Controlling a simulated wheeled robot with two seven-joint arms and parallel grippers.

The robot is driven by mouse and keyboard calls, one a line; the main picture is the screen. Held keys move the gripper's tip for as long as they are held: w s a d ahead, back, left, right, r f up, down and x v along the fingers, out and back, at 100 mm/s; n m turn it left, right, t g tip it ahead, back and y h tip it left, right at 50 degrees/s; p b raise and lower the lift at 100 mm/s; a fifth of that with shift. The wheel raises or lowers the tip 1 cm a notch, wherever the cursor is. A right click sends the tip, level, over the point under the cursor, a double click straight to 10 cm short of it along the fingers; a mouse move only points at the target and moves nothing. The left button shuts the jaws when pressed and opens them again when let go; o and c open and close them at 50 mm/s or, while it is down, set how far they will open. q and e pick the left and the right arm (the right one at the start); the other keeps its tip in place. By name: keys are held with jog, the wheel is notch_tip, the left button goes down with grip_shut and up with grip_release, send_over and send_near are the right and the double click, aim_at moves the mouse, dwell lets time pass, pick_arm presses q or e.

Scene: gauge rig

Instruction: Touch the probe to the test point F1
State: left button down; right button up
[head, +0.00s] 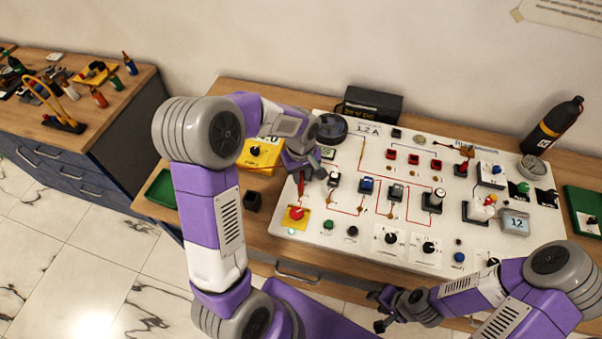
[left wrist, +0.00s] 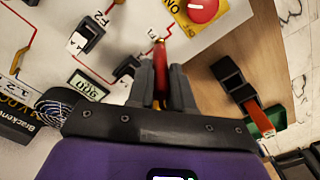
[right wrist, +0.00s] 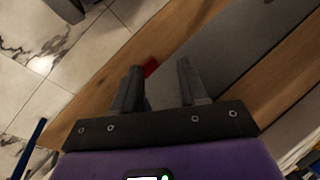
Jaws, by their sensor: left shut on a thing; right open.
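My left gripper (head: 303,172) is shut on a red probe (head: 301,186) over the left part of the white gauge board (head: 345,241). In the left wrist view the probe (left wrist: 161,62) stands out between the fingers (left wrist: 166,85), its brass-coloured tip close to the board near a red line. I cannot tell whether the tip touches the board.
A red button on a yellow plate (head: 296,215), switches and knobs stand on the board. A yellow box (head: 260,153), a black holder (head: 253,200) and a green tray (head: 161,188) lie to its left. A black bottle (head: 552,127) stands behind right.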

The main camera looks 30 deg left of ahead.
dwell(0.3)
pick_arm(q)
notch_tip(320, 180, up, 8)
jog(key=p, duration=0.6)
dwell(0.3)
